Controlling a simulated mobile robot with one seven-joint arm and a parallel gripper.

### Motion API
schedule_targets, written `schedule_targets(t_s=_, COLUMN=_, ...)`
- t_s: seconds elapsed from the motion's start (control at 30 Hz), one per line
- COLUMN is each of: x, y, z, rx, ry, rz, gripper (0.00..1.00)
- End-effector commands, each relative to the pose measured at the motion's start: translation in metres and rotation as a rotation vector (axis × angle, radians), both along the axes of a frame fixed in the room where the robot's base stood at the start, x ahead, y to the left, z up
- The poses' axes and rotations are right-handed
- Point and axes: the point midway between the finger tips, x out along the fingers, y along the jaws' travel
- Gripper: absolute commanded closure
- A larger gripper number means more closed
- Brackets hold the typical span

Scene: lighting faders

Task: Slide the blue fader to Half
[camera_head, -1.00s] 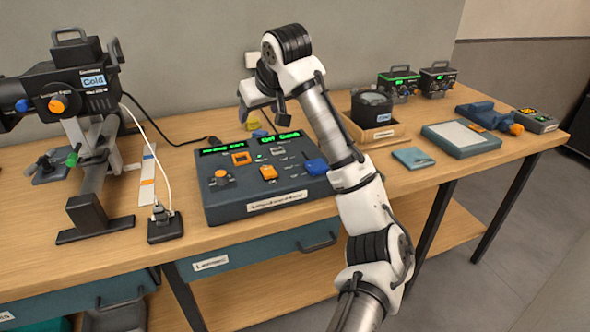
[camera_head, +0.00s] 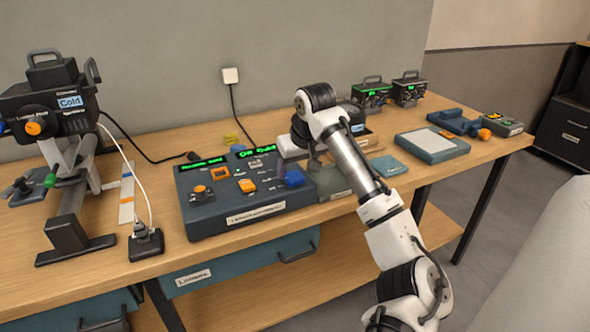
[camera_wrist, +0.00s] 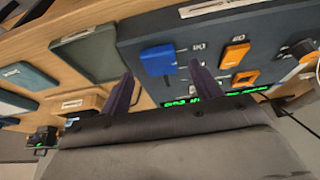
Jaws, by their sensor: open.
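The dark control console (camera_head: 215,222) stands on the wooden bench. Its blue fader (camera_head: 294,177) is at the right end of its top, and in the wrist view the blue cap (camera_wrist: 158,60) shows near the console's edge. Small white marks run beside it, too small to read surely, so I cannot tell its setting. My gripper (camera_wrist: 161,70) is open, its two dark fingers apart on either side of the blue cap in the picture. Contact with the cap cannot be seen. In the head view the fingers are mostly hidden by my wrist, just above the fader.
An orange fader (camera_head: 247,186) and an orange knob (camera_head: 199,193) sit left of the blue one. A green-grey tray (camera_wrist: 85,52) lies close beside the console. A projector-like lamp (camera_head: 48,110) stands at the left. A blue-framed pad (camera_head: 432,146) lies to the right.

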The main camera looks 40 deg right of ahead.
Motion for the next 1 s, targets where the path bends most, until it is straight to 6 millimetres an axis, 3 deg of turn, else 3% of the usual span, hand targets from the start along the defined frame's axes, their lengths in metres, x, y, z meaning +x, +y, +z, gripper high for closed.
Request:
schedule_targets(t_s=0.2, x=0.009, y=-0.002, z=-0.02, rx=-0.001, ry=0.0, rz=0.0, gripper=0.36)
schedule_targets(t_s=0.57, x=0.01, y=-0.002, z=-0.025, rx=-0.001, ry=-0.001, rz=0.0, gripper=0.38)
schedule_targets(t_s=1.0, x=0.01, y=-0.002, z=-0.024, rx=-0.002, ry=-0.001, rz=0.001, gripper=0.95)
